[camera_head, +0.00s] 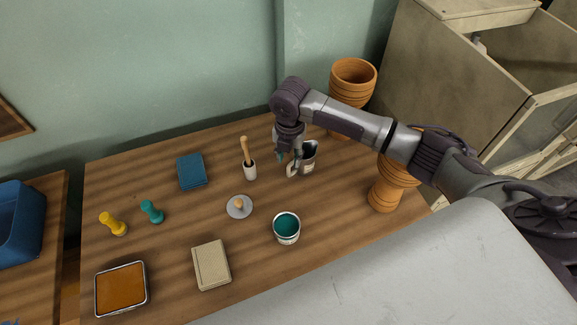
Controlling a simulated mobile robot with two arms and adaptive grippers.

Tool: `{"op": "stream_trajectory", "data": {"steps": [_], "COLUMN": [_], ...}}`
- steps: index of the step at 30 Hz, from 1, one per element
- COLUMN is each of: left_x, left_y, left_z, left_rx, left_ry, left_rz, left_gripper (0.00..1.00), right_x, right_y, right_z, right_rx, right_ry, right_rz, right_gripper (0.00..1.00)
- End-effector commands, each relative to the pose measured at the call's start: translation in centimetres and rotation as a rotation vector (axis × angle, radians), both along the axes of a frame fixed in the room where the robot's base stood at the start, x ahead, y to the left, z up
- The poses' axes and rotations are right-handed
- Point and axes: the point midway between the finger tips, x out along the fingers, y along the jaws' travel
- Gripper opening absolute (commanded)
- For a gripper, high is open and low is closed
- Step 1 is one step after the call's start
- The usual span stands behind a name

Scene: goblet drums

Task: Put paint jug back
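A small pale jug with a dark inside (309,158) stands upright on the wooden table, towards the back. My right gripper (289,159) points down right beside it, at its left side, by what looks like its handle. The fingers partly cover the jug, and I cannot tell whether they are closed on it or only close to it. An open can of teal paint (286,239) stands nearer the front. My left gripper is not in view.
On the table (150,250) are a mortar with pestle (249,169), a grey lid (238,208), a blue book (191,171), a beige box (211,265), yellow (113,224) and teal (151,211) pegs, and an orange-brown tray (121,289). Goblet drums (352,82) (384,196) stand right.

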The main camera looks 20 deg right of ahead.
Motion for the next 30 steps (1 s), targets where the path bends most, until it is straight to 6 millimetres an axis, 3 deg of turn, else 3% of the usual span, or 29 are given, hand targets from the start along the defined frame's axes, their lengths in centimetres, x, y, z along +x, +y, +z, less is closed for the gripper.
{"op": "stream_trajectory", "data": {"steps": [3, 9, 30], "left_x": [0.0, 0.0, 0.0], "left_y": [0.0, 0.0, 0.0], "left_z": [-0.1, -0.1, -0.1], "left_rx": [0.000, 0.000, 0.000], "left_ry": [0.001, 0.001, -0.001], "left_rz": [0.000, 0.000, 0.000], "left_gripper": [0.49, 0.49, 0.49], "right_x": [0.0, 0.0, -0.1], "right_y": [-0.1, 0.0, 0.0], "right_z": [2.3, 4.4, 4.7], "right_rx": [-0.001, 0.001, 0.000], "right_ry": [-0.004, -0.001, 0.001], "right_rz": [0.001, 0.000, 0.000], "right_gripper": [0.37, 0.37, 0.37]}}
